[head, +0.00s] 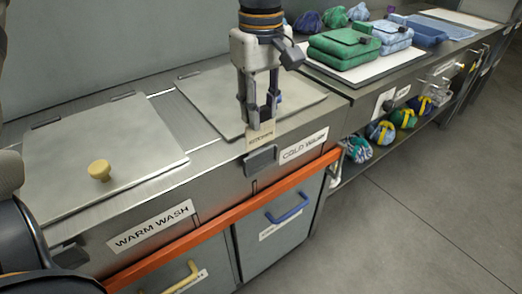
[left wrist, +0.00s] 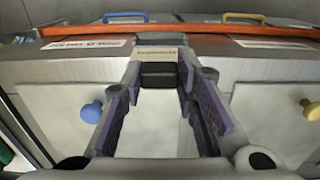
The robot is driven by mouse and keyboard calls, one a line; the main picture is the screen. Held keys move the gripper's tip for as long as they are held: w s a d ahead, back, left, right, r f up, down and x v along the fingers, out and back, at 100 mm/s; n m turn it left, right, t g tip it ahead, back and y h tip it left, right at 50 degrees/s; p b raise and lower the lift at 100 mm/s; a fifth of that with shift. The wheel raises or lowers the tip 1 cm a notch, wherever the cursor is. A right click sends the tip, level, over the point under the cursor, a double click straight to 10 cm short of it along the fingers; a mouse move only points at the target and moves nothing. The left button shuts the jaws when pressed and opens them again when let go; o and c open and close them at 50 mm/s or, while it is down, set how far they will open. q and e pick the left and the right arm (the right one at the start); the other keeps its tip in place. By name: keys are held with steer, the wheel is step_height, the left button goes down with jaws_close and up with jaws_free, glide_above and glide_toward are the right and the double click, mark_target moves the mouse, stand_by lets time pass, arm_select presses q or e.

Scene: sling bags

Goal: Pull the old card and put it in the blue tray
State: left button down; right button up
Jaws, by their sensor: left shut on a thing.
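My left gripper (head: 261,122) points down over the front edge of the counter and is shut on a small beige card (head: 260,138). The card has a dark line of print too small to read. It also shows in the left wrist view (left wrist: 155,54), just beyond the fingertips (left wrist: 161,70). A dark grey holder (head: 262,160) is on the counter front below the card; I cannot tell whether the card is clear of it. A blue tray (head: 430,40) lies far off at the back right of the counter. My right gripper is not in view.
The COLD WASH label (head: 303,147) is right of the card. A lid with a yellow knob (head: 99,170) is at left. An orange rail (head: 215,225) runs along the front. Green and blue bags (head: 345,48) lie on a pale board before the tray. Floor at right is clear.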

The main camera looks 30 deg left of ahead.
arm_select(q)
steer(key=shift+r, duration=0.3)
steer(key=shift+r, duration=2)
